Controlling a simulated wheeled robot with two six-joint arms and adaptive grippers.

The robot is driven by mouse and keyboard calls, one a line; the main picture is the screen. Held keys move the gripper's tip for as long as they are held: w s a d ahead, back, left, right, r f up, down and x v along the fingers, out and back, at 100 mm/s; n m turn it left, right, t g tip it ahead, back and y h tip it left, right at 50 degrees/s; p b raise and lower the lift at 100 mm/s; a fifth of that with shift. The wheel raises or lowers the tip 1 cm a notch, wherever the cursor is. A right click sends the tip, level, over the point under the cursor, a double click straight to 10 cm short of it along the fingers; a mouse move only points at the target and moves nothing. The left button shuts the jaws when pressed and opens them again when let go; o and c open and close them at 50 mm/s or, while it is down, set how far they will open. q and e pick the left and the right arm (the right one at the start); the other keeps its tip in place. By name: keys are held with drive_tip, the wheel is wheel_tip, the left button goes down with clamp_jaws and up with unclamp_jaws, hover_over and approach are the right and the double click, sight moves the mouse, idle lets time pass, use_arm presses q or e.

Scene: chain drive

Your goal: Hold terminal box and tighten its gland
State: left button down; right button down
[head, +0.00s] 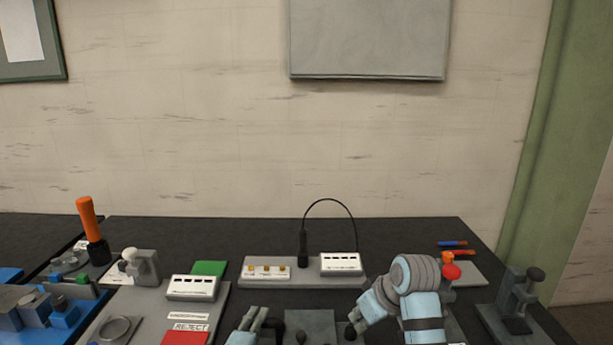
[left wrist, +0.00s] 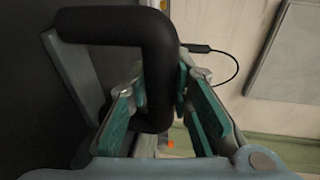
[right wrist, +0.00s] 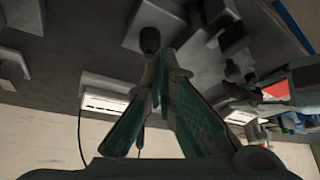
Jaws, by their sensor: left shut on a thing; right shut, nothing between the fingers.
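A grey box-like block (head: 312,319), which looks like the terminal box, stands at the bottom middle of the head view, partly cut off. In the left wrist view a thick black bent handle (left wrist: 160,70) runs from a grey plate (left wrist: 72,75) and passes between my left gripper's fingers. My left gripper (head: 262,314) is shut on this handle, left of the block. My right gripper (head: 353,326) is shut and empty, right of the block. In the right wrist view a black rounded knob (right wrist: 150,39), perhaps the gland, shows just beyond its fingertips. I cannot tell whether they touch.
Behind is a grey panel (head: 290,280) with yellow buttons and a black cable. Left are a white-labelled box (head: 193,288), a red pad (head: 186,338), a green pad (head: 208,268) and an orange-handled tool (head: 88,220). A dark clamp stand (head: 515,295) stands right.

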sight(356, 338)
drive_tip(key=f, duration=0.2)
drive_tip(key=w+d+f, duration=0.1)
drive_tip(key=f, duration=0.1)
drive_tip(key=w+d+f, duration=0.1)
drive_tip(key=f, duration=0.1)
idle(0.3)
drive_tip(key=shift+a, duration=0.1)
idle(0.6)
drive_tip(key=shift+s+a, duration=0.2)
drive_tip(key=shift+a, duration=0.05)
drive_tip(key=shift+s+a, duration=0.3)
drive_tip(key=shift+a, duration=0.05)
drive_tip(key=shift+s+a, duration=0.1)
drive_tip(key=shift+a, duration=0.3)
drive_tip(key=shift+s, duration=0.1)
idle(0.4)
